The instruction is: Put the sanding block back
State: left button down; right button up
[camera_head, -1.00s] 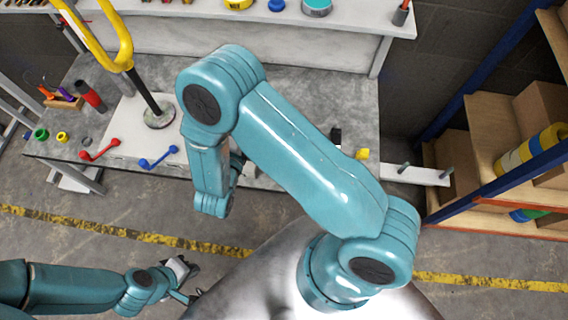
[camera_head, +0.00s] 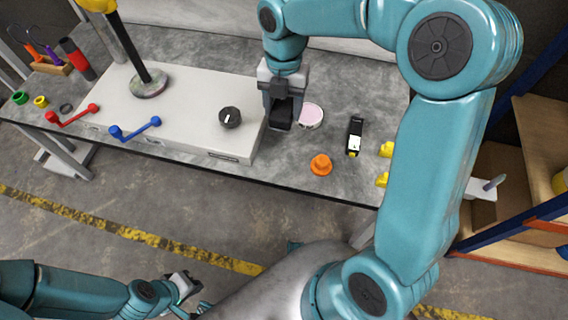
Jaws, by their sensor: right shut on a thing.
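My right gripper (camera_head: 283,98) points down over the grey workbench (camera_head: 330,176), beside the right end of the white box-like platform (camera_head: 190,118). It is shut on a dark block (camera_head: 281,117), which looks like the sanding block. The jaws partly hide it, and I cannot tell whether it touches the bench. My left gripper (camera_head: 184,290) is low at the left, away from the bench, over the floor; its jaws are too small to read.
Near the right gripper are a pink-topped round tin (camera_head: 311,114), an orange knob-like piece (camera_head: 320,165), a black-and-white item (camera_head: 355,137) and a yellow piece (camera_head: 386,149). A black dial (camera_head: 230,117) and blue (camera_head: 135,129) and red (camera_head: 72,115) handles are on the platform.

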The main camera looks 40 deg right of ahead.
notch_tip(320, 180, down, 20)
jog(key=b, duration=0.5)
jog(key=shift+r, duration=0.25)
jog(key=o, duration=0.9)
jog(key=shift+o, duration=0.2)
jog(key=shift+r, duration=0.1)
notch_tip(320, 180, up, 12)
jog(key=w+d+p, duration=0.1)
jog(key=p, duration=0.2)
jog(key=shift+p, duration=0.35)
